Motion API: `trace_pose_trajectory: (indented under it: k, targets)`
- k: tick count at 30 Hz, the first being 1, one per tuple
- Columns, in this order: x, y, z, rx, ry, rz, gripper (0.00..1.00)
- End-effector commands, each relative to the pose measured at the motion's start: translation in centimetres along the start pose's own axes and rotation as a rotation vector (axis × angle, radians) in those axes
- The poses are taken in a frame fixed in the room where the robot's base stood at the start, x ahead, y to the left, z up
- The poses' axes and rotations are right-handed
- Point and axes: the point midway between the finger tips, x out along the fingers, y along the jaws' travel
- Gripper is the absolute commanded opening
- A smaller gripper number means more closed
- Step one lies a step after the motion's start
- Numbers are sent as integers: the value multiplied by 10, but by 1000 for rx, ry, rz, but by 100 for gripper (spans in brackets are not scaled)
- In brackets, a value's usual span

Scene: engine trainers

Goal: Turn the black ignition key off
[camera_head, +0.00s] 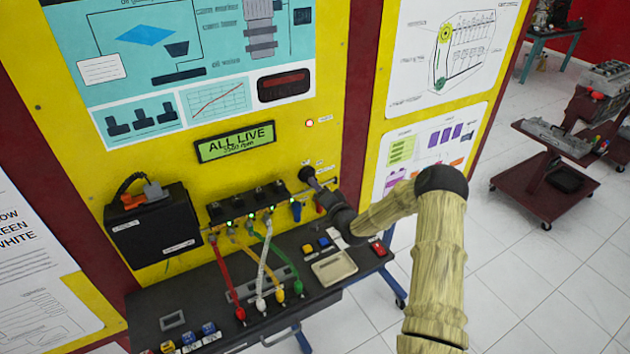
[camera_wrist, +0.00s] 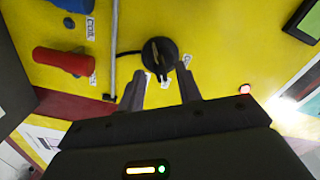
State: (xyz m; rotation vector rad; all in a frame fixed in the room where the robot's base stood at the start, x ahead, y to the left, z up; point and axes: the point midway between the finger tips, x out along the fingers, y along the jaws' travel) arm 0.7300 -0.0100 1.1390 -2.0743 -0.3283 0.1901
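The black ignition key (camera_wrist: 160,56) is a round black knob on the yellow panel, with small white labels beside it. In the head view it shows as a dark knob (camera_head: 307,174) right of the row of black coils. My gripper (camera_wrist: 160,70) is open, its two grey fingers apart and pointing at the panel. The key lies between and just beyond the fingertips in the wrist view. I cannot tell whether either finger touches it. In the head view my gripper (camera_head: 322,188) is close to the key, and its fingers are partly hidden.
A green display (camera_head: 235,142) reads "ALL LIVE". A red lamp (camera_head: 309,123) is lit above the key. Blue and red levers (camera_wrist: 63,62) and a metal rod (camera_wrist: 114,45) are beside the key. Red, yellow, white and green leads run to the black bench (camera_head: 215,290).

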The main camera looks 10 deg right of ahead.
Motion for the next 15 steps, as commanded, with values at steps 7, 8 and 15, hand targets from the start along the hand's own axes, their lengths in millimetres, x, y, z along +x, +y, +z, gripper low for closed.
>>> trace_pose_trajectory:
  k: [7, 8, 15]
  targets:
    - [19, 0, 0, 0, 0, 0, 35]
    - [19, 0, 0, 0, 1, 0, 35]
    - [20, 0, 0, 0, 0, 0, 35]
